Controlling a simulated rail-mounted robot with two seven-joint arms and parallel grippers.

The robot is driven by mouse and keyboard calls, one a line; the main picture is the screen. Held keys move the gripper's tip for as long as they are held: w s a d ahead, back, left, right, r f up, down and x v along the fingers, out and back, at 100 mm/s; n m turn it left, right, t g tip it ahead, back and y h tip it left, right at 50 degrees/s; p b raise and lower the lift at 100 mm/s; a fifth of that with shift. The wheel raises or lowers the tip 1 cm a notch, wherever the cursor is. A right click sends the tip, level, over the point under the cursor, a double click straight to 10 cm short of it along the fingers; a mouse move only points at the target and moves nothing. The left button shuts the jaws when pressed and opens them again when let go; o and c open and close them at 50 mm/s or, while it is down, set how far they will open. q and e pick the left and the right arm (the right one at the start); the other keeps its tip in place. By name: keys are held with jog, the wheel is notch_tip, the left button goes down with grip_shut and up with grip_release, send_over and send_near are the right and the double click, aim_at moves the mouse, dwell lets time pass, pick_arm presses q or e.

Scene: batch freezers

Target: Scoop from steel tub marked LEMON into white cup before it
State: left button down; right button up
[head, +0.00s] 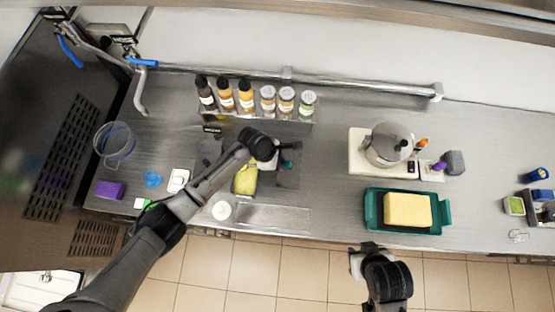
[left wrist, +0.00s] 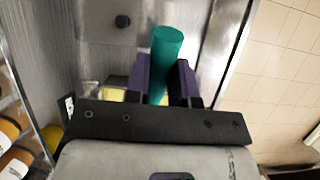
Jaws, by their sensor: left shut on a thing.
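My left gripper (head: 281,162) is over the worktop, right of a tub with yellow contents (head: 244,182). The arm hides part of this tub, and I cannot read a LEMON mark on it. In the left wrist view the left gripper (left wrist: 165,82) has its dark purple fingers shut on a green handle (left wrist: 167,46), probably the scoop's. The scoop's bowl is hidden. A white round cup (head: 221,210) stands in front of the yellow tub, near the worktop's front edge. My right gripper (head: 366,253) is low in front of the worktop, its fingers unclear.
Several bottles and jars (head: 246,98) stand in a row behind the tubs. At right are a teal tray (head: 443,214) with a yellow block (head: 407,210) and a steel pot (head: 388,143). A clear jug (head: 115,143) and a purple block (head: 110,190) are at left.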

pick_arm(q)
jog(key=shift+d+y+p, duration=0.65)
jog(key=shift+y+p, duration=0.35)
jog(key=shift+p, duration=0.15)
jog(key=shift+d+f+y+p, duration=0.3)
jog(key=shift+y+p, duration=0.1)
jog(key=shift+y, duration=0.2)
